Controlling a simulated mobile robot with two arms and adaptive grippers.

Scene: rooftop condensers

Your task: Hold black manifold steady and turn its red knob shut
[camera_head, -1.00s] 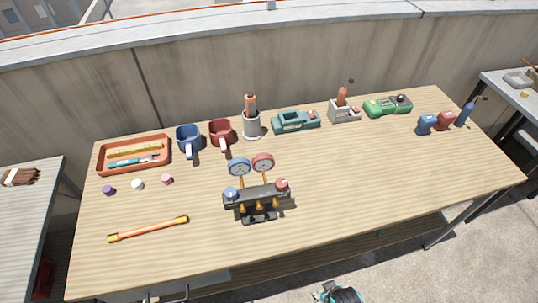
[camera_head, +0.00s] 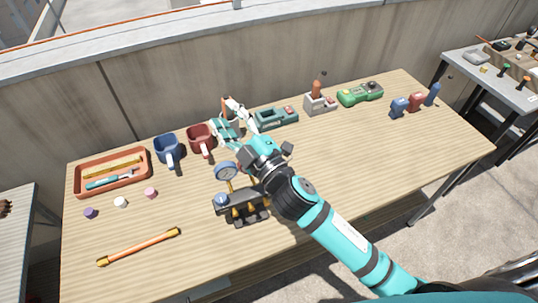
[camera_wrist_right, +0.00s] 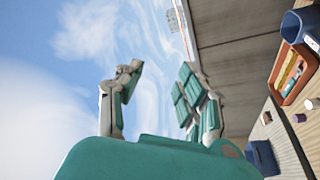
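The black manifold (camera_head: 238,207) stands on the wooden table in the head view, with a blue knob (camera_head: 221,199) at its left end and a blue-rimmed gauge (camera_head: 226,171) above. My right arm covers its right end, so the red knob and most of the second gauge are hidden. My right gripper (camera_head: 229,120) is beyond the manifold in the picture, in front of the grey holder. In the right wrist view its two fingers (camera_wrist_right: 158,97) are spread apart with nothing between them. My left gripper is not in view.
A red mug (camera_head: 200,139), blue mug (camera_head: 167,150) and orange tray (camera_head: 77,181) line the table's back left. A teal device (camera_head: 275,118), grey box (camera_head: 320,105) and green device (camera_head: 360,94) stand back right. An orange rod (camera_head: 139,247) lies front left. The right tabletop is largely clear.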

